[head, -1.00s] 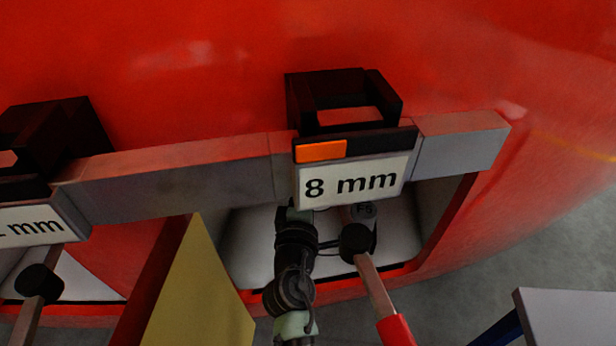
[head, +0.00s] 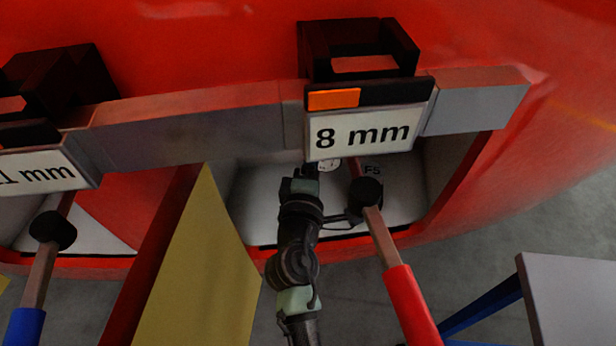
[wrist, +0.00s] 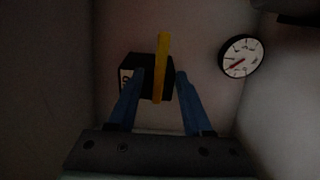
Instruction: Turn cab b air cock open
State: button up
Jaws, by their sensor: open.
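In the wrist view, the air cock is a black block (wrist: 130,76) with a partly hidden white label, on the back wall of a pale recess. Its yellow handle (wrist: 162,62) stands upright across the block. My gripper (wrist: 160,75) is open, with one blue finger to each side of the handle. I cannot tell whether the fingers touch the block or how deep they reach. In the head view, my arm (head: 298,225) reaches into the recess under the "8 mm" sign, which hides my gripper and the cock. I cannot read which cab this is.
A round gauge (wrist: 241,55) with a red needle sits right of the cock. The "8 mm" sign (head: 365,134) and grey bar (head: 190,127) cross above my arm. A red-gripped lever (head: 405,295) stands close right, a yellow panel (head: 200,275) left. A grey table (head: 580,295) is lower right.

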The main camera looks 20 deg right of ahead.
jog(key=b+v, duration=0.1)
jog(key=v, duration=0.9)
jog(key=shift+a, duration=0.1)
